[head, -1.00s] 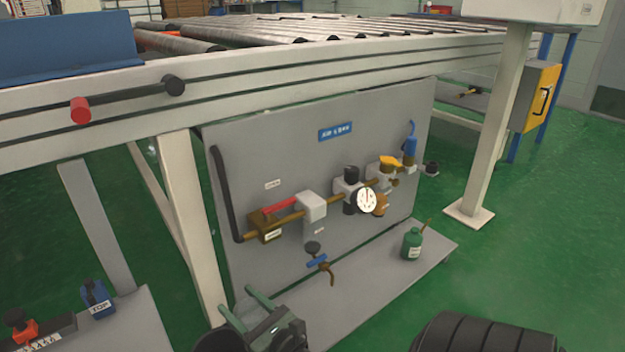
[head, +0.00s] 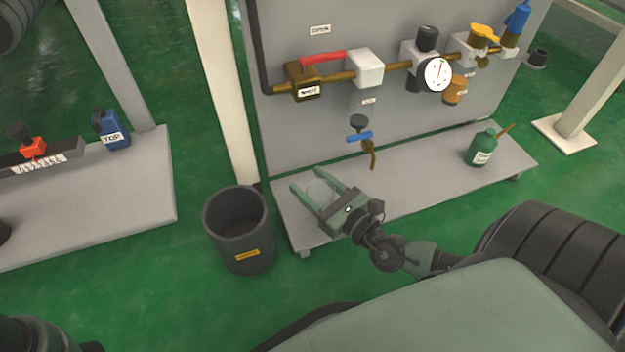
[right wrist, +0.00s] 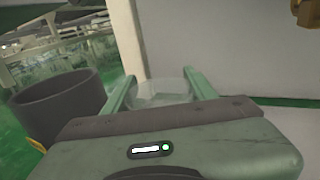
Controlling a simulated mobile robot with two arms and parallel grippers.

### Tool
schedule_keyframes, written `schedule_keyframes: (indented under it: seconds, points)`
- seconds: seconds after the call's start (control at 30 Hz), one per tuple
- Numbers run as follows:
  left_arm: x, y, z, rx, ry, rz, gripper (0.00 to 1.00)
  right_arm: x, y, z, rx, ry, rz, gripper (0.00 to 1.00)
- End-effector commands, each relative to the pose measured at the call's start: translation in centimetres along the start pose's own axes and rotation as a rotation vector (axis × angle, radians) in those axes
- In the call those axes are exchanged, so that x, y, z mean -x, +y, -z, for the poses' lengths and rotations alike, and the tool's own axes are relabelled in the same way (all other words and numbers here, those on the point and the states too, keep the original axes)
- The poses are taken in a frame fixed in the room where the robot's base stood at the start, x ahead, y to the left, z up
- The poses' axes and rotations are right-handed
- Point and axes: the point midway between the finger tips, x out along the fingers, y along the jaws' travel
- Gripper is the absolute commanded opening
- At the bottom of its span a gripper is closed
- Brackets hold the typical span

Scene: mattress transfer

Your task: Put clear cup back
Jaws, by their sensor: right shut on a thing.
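The clear cup (head: 321,191) is between the fingers of my right gripper (head: 311,183), which is shut on it, above the left end of the low grey shelf. The cup also shows in the right wrist view (right wrist: 160,92), held between the two green fingers (right wrist: 156,86). I cannot tell whether the cup touches the shelf. My left gripper is not in view.
A dark bin (head: 240,232) with a yellow label stands on the floor left of the grey shelf (head: 420,182). A panel with pipes, valves and a gauge (head: 437,75) rises behind. A green bottle (head: 481,148) stands on the shelf's right part.

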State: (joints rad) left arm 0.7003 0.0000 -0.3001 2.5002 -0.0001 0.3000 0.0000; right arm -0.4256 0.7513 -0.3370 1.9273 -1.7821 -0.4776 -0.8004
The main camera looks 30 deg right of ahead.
Motion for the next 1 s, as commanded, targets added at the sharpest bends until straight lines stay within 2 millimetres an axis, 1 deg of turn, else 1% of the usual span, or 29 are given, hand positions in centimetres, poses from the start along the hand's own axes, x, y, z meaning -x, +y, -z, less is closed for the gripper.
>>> schedule_keyframes:
  seconds: [0.03,0.1,0.2,0.4,0.57,0.6,0.67,0.7,1.0]
  points:
    - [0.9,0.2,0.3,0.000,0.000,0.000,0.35,0.0,0.0,1.1,0.001,0.000,0.000,0.10]
    - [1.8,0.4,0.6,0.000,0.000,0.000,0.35,0.0,0.0,2.2,0.001,0.000,0.000,0.10]
    - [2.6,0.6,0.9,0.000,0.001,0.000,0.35,-0.1,0.0,3.2,-0.001,0.000,0.001,0.10]
    - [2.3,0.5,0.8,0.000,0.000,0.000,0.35,-0.1,0.0,3.0,-0.001,-0.001,0.001,0.10]
    - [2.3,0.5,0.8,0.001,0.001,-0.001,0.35,-0.1,0.0,3.2,0.000,0.000,0.001,0.10]
    - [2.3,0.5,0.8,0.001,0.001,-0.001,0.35,-0.1,0.0,3.3,0.001,0.000,0.001,0.59]
    - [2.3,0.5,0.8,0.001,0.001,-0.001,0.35,-0.1,0.0,3.3,0.000,0.000,0.001,0.76]
    - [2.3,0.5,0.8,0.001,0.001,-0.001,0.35,-0.1,0.0,3.3,0.000,0.000,0.001,0.78]
    - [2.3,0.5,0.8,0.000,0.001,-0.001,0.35,0.0,0.0,3.2,-0.001,0.000,0.001,0.78]
